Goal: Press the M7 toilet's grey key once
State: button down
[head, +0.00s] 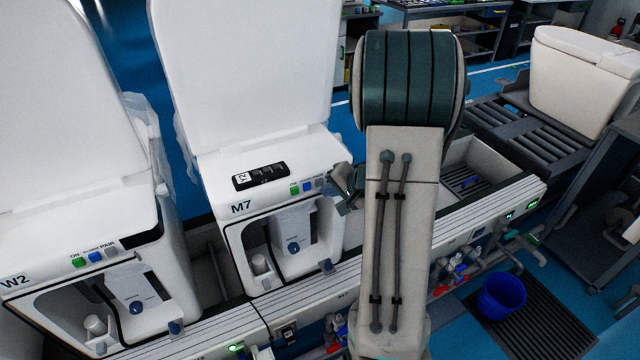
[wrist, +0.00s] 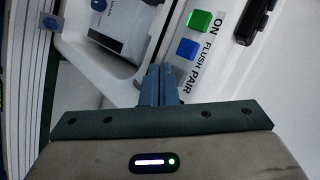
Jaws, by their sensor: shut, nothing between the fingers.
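The M7 toilet (head: 240,209) stands in the middle left of the head view with its lid up. Its front panel carries a green key (head: 295,188), a blue key (head: 308,187) and, at the right end, a small grey key (head: 319,182). In the wrist view the green key (wrist: 200,21) and blue key (wrist: 187,48) show clearly.
The W2 toilet (head: 90,235) stands to the left with similar keys. A black remote-like panel (head: 261,176) lies on M7 above the keys. My arm covers the area right of M7. A blue bucket (head: 502,296) stands on the floor at the right.

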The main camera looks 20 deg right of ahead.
jog(key=shift+w, duration=0.1)
jog(key=shift+w+b, duration=0.3)
jog(key=shift+b, duration=0.15)
jog(key=shift+w+b, duration=0.3)
jog(key=shift+w, duration=0.15)
dwell(0.4)
jog(key=shift+s, duration=0.1)
jog(key=shift+s+b, duration=0.65)
jog(key=shift+s, duration=0.15)
jog(key=s+b, duration=0.2)
jog(key=s, duration=0.3)
jog(key=shift+d, duration=0.1)
